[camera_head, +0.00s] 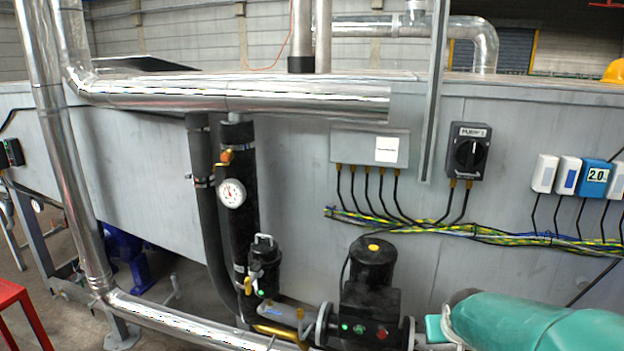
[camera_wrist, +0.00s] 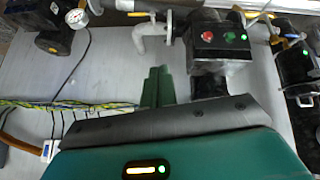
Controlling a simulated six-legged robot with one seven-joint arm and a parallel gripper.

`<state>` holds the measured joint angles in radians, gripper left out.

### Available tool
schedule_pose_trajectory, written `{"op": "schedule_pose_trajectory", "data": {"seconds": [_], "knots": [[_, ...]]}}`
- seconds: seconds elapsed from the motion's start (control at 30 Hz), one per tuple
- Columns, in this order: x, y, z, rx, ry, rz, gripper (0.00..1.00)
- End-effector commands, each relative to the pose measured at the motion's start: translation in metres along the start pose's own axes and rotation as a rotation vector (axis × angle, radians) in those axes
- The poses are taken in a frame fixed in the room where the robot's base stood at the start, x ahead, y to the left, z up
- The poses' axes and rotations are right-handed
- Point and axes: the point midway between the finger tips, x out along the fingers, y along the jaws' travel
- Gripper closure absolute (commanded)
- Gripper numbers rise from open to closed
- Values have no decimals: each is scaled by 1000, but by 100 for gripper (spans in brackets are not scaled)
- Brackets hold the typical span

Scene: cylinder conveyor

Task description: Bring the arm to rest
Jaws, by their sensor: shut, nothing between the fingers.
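My gripper (camera_wrist: 157,88) shows in the wrist view as green fingers held together, with nothing between them. It points toward a grey panel, just left of a black pump unit (camera_wrist: 222,38) with a red and a green button. I cannot tell the exact gap between the fingertips and the panel or pump. In the head view my teal arm (camera_head: 540,326) reaches in at the lower right, close to the right side of the black pump unit (camera_head: 370,290). The fingers are not clear there.
A silver pipe (camera_head: 240,95) crosses the grey machine wall. A pressure gauge (camera_head: 232,193) sits on black piping. Yellow-green cables (camera_head: 470,230) run below a switch box (camera_head: 467,150). A red stand (camera_head: 22,305) is at lower left. Bare panel lies right of the pump.

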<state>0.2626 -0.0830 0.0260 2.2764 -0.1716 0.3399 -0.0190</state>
Motion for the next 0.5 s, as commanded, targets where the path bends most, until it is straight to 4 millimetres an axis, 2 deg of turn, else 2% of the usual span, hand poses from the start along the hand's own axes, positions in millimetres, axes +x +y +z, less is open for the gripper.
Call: {"op": "schedule_pose_trajectory", "data": {"seconds": [0.03, 0.2, 0.4, 0.5], "knots": [[-21, -9, 3, -3, 3, -9, 100], [-80, -35, 25, -3, -23, -49, 100], [-141, -63, 64, -8, -54, -112, 100], [-165, -74, 86, -14, -69, -146, 100]]}}
